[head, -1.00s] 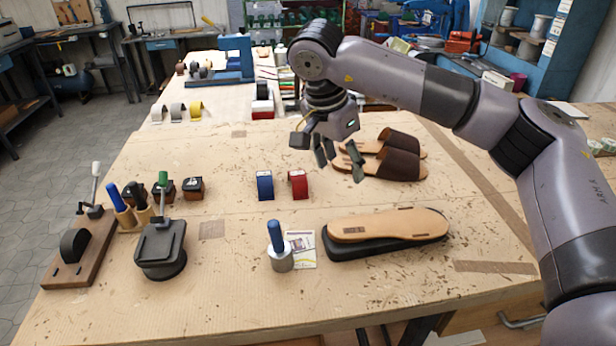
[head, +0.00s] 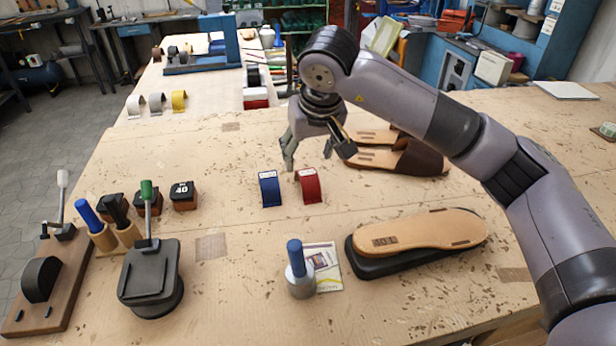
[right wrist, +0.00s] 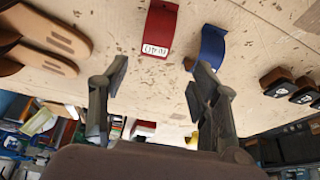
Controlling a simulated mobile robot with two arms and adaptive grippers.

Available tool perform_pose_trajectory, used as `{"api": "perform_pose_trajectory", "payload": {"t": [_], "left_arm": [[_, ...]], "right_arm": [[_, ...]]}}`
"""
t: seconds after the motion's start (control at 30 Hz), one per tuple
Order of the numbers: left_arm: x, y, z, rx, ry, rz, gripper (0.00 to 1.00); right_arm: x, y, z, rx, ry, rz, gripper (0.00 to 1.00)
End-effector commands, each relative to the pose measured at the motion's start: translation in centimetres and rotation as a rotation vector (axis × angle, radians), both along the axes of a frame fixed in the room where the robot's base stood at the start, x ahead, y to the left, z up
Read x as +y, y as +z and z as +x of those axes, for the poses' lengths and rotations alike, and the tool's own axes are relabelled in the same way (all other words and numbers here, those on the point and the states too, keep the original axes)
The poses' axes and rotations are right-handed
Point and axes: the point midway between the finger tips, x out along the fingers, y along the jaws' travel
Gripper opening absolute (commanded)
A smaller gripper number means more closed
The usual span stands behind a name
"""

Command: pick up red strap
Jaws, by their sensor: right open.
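The red strap (head: 309,186) stands as a small arch on the workbench, right beside the blue strap (head: 269,188). In the right wrist view the red strap (right wrist: 159,29) is at the top centre, with a white label on its end, and the blue strap (right wrist: 210,46) is to its right. My right gripper (head: 308,163) is open and empty. It hangs above and just behind the two straps in the head view, apart from both. In the right wrist view its fingers (right wrist: 153,85) are spread wide with nothing between them. My left gripper is not in view.
Brown sandals (head: 395,158) lie right of the straps. A tan insole (head: 420,231) rests on a black base at front right. A black press (head: 150,280) and stamp blocks are left. Bench around the straps is clear.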

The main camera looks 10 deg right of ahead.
Motion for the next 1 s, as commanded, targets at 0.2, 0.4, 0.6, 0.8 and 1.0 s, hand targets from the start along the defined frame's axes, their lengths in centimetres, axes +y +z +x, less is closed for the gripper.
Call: {"api": "perform_pose_trajectory", "payload": {"t": [0.2,0.4,0.6,0.8,1.0], "left_arm": [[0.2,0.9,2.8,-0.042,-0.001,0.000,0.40],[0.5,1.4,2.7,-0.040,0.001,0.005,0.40],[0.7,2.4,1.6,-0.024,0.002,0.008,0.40],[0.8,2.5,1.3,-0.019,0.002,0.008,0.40],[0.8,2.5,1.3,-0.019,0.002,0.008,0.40]], "right_arm": [[0.1,-2.7,1.1,0.001,0.000,0.000,0.57],[-0.2,-4.0,1.6,0.004,-0.001,-0.001,0.57],[-0.5,-6.8,2.7,0.004,-0.001,0.000,0.57],[-0.5,-8.0,3.2,0.000,0.000,-0.001,0.57],[-0.5,-8.0,3.2,-0.001,0.000,-0.001,0.55]]}}
